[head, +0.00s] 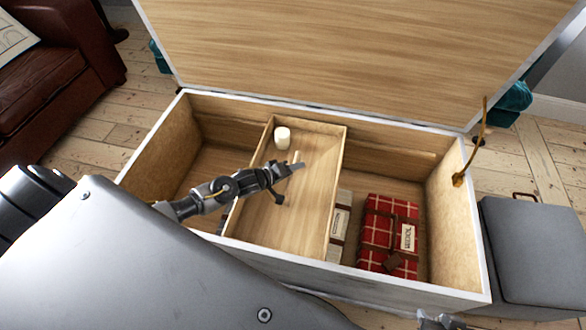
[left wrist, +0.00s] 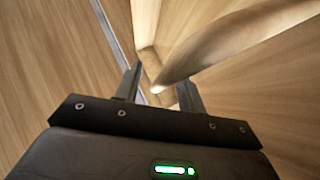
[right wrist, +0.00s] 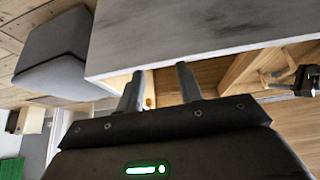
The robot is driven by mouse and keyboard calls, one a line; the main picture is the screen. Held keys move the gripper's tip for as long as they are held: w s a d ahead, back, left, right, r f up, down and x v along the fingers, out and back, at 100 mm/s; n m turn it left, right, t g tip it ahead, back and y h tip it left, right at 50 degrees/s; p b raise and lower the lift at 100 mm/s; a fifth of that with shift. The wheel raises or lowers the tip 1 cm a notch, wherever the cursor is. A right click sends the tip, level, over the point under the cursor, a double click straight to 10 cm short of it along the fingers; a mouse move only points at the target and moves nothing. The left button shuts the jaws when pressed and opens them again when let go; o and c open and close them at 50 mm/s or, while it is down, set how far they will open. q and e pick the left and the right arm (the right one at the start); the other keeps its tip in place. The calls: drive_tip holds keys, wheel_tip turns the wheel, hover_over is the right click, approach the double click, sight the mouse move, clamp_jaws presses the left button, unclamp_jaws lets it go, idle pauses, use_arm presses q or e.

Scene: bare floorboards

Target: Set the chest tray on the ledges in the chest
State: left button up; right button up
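The chest (head: 455,225) stands open with its lid up at the back. The chest tray (head: 262,212), a shallow wooden box, lies front to back across the chest's middle. A ledge (head: 392,150) runs along the back wall; I cannot tell whether the tray rests on it. My left gripper (head: 292,168) is over the tray, beside a small wooden handle (head: 296,157). In the left wrist view a curved wooden piece (left wrist: 225,45) reaches between its parted fingers. My right gripper (right wrist: 160,88) is open and empty, outside the chest's front wall.
A white cylinder (head: 282,138) stands in the tray's back part. A red plaid parcel (head: 377,232) and a pale parcel (head: 340,222), partly hidden by the tray, lie in the chest's right side. A grey stool (head: 535,245) stands at right, a brown sofa (head: 75,60) at left.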

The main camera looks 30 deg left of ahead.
use_arm(q)
drive_tip(key=shift+s+f, duration=0.15)
drive_tip(key=shift+f, duration=0.05)
drive_tip(key=p+v, duration=0.3)
drive_tip(key=v, duration=0.7)
drive_tip(key=shift+s+a+r, duration=0.2)
drive_tip(key=shift+s+r, duration=0.05)
drive_tip(key=shift+r, duration=0.1)
use_arm(e)
drive_tip(key=s+d+f+g+h, duration=0.1)
drive_tip(key=s+d+f+g, duration=0.1)
drive_tip(key=f, duration=0.3)
drive_tip(key=shift+s+m+g, duration=0.3)
drive_tip(key=shift+s+g, duration=0.2)
